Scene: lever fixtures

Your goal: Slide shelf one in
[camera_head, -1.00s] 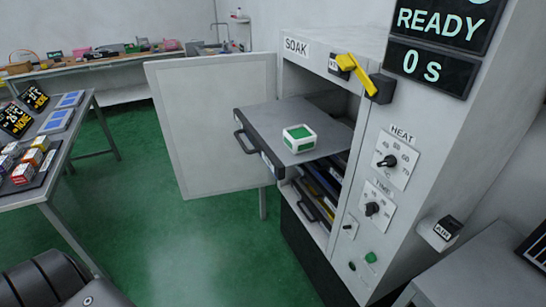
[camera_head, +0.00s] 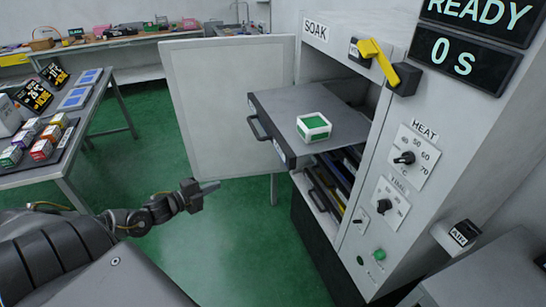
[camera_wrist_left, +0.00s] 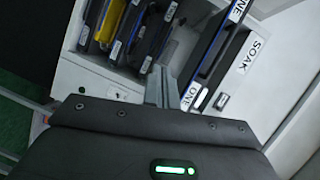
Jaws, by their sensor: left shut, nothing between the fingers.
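Shelf one (camera_head: 280,113) is a grey slab pulled well out of the upper opening of the SOAK cabinet (camera_head: 415,190). A dark handle (camera_head: 257,128) is on its front edge. A white box with green faces (camera_head: 313,127) sits on the shelf. My left gripper (camera_head: 208,187) is shut and empty, left of and lower than the shelf front, apart from it. In the left wrist view the closed fingers (camera_wrist_left: 166,88) point toward the cabinet, with ONE and SOAK labels at the right. My right gripper is not in view.
The cabinet door (camera_head: 225,105) stands open to the left of the shelf. A yellow lever (camera_head: 378,60) is above the opening. More shelves (camera_head: 330,185) are stacked below. A table with small boxes (camera_head: 62,165) stands at the left. Green floor between is clear.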

